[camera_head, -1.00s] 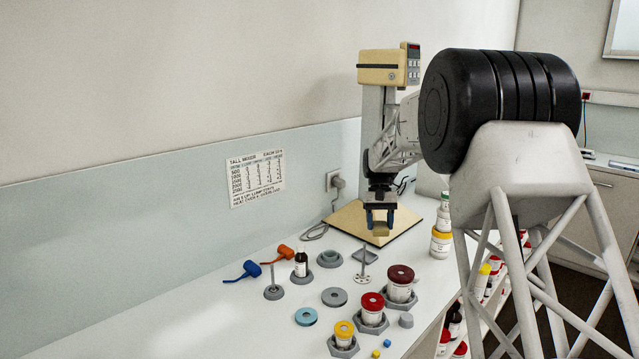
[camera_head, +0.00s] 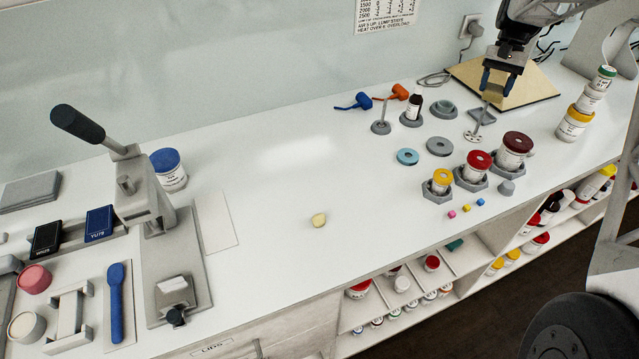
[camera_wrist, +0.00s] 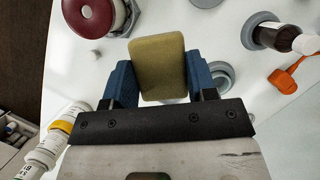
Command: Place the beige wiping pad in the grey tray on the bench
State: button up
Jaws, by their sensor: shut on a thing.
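My gripper (camera_head: 498,85) is shut on the beige wiping pad (camera_wrist: 158,68), which sits between its two blue fingers in the wrist view. In the head view the pad (camera_head: 496,92) hangs below the fingers, in front of the tan board at the back right. The pad appears above the bench and apart from the tray. I cannot make out the tray in the wrist view.
Jars in grey holders, one with a dark red lid (camera_head: 518,141), stand in front of the tray. A dark bottle (camera_head: 413,110) and grey rings are to its left. Stacked jars (camera_head: 585,105) stand right. A lever press (camera_head: 150,200) is at left; the middle bench is mostly clear.

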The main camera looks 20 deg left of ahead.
jog(key=s+a+f+m+y, duration=0.1)
jog(key=s+a+f+m, duration=0.1)
jog(key=s+a, duration=0.8)
jog(key=s+a+f+m, duration=0.15)
jog(key=s+a, duration=0.45)
jog(key=s, duration=0.7)
jog(key=s+a+f+m, duration=0.1)
jog(key=s+f, duration=0.1)
jog(key=s, duration=0.6)
jog(key=s+a+f+m+t+y, duration=0.1)
jog(key=s+f+m, duration=0.1)
jog(key=s, duration=0.7)
jog(key=s+a+f+m, duration=0.1)
jog(key=s+f+m, duration=0.1)
jog(key=s, duration=0.7)
jog(key=shift+s+a+f+y, duration=0.15)
jog(key=shift+s+a+y, duration=0.05)
jog(key=shift+a+y, duration=0.2)
jog(key=w+a, duration=0.3)
jog(key=w, duration=0.1)
jog(key=w+a+f, duration=0.1)
jog(key=w+a, duration=0.2)
jog(key=w, duration=0.1)
jog(key=w+a, duration=0.3)
jog(key=w, duration=0.2)
jog(key=shift+a+f, duration=0.1)
jog(key=shift+f, duration=0.15)
